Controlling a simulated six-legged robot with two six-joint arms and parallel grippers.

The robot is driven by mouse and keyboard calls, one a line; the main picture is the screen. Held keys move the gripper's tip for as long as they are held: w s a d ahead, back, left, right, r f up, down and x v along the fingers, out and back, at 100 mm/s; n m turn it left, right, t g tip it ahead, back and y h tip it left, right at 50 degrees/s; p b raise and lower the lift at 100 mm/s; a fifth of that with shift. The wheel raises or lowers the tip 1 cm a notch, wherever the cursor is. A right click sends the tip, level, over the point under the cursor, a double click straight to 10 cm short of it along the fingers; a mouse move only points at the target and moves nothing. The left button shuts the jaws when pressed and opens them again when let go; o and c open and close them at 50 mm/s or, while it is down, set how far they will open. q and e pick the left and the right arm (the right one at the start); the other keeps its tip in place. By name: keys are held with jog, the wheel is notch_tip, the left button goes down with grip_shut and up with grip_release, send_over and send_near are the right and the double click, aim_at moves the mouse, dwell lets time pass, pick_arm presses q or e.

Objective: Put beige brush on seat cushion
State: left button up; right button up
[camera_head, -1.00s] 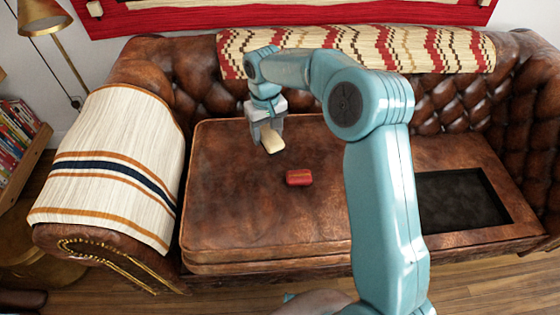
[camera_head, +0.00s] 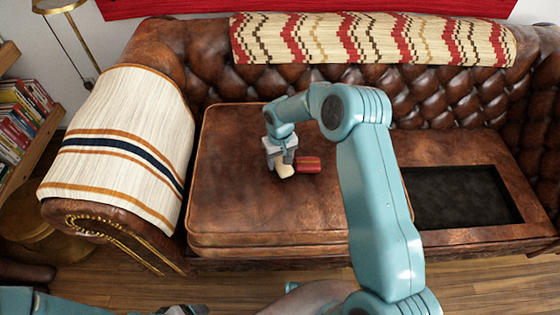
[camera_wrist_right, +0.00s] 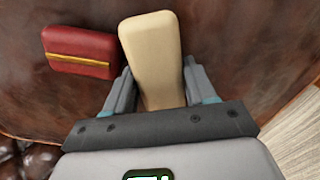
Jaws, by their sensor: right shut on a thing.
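The beige brush (camera_head: 285,171) is in my right gripper (camera_head: 281,164), over the leather seat cushion (camera_head: 240,205) of the sofa. In the right wrist view the beige brush (camera_wrist_right: 151,55) sits between the two fingers of the right gripper (camera_wrist_right: 152,90), which is shut on it. I cannot tell whether the brush touches the cushion. A red block with a yellow stripe (camera_head: 308,164) lies on the cushion just right of the brush; it also shows in the right wrist view (camera_wrist_right: 80,52). My left gripper (camera_head: 182,311) shows only partly at the bottom edge.
A striped cream blanket (camera_head: 115,150) covers the left armrest, and a patterned throw (camera_head: 370,38) hangs over the backrest. A dark recessed panel (camera_head: 460,197) lies right of the cushion. The cushion's front and left are clear.

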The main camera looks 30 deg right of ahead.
jog(key=shift+f, duration=0.6)
jog(key=shift+r, duration=0.1)
jog(key=shift+f, duration=0.25)
jog(key=o, duration=0.7)
jog(key=shift+c, duration=0.2)
jog(key=shift+r, duration=0.1)
